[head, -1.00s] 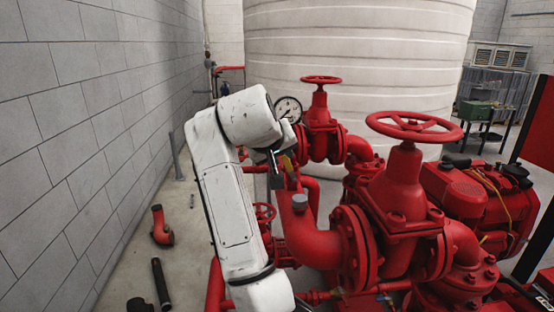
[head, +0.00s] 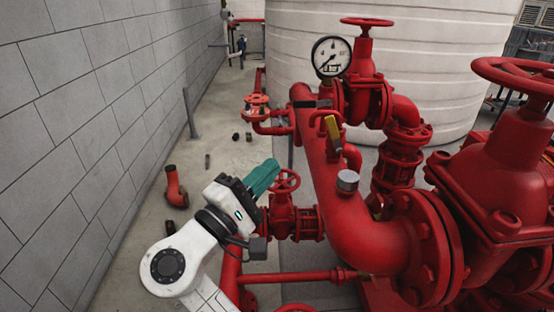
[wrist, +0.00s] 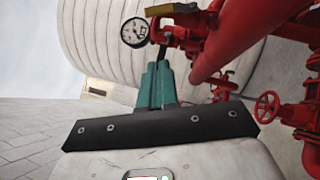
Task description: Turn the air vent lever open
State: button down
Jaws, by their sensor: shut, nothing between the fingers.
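A yellow lever (head: 332,132) stands on a small fitting on top of the large red pipe (head: 318,165), tilted a little off vertical. I take it to be the air vent lever. A yellow lever (wrist: 172,9) also shows at the top edge of the wrist view, beyond my fingers. My gripper (head: 272,166) has teal fingers and is left of the pipe and below the lever, clear of it. In the wrist view the teal fingers (wrist: 158,72) are together and empty.
A pressure gauge (head: 331,57) stands behind the lever. A red handwheel (head: 286,181) is close to the right of my gripper. A grey cap (head: 347,180) sits on the pipe nearer me.

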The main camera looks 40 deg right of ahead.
aim_at(335, 136)
jog(key=s+p+x, duration=0.2)
jog(key=p+x, duration=0.1)
jog(key=x, duration=0.8)
jog(key=shift+s+d+r, duration=0.25)
jog(key=shift+s+r, duration=0.05)
jog(key=shift+r, duration=0.05)
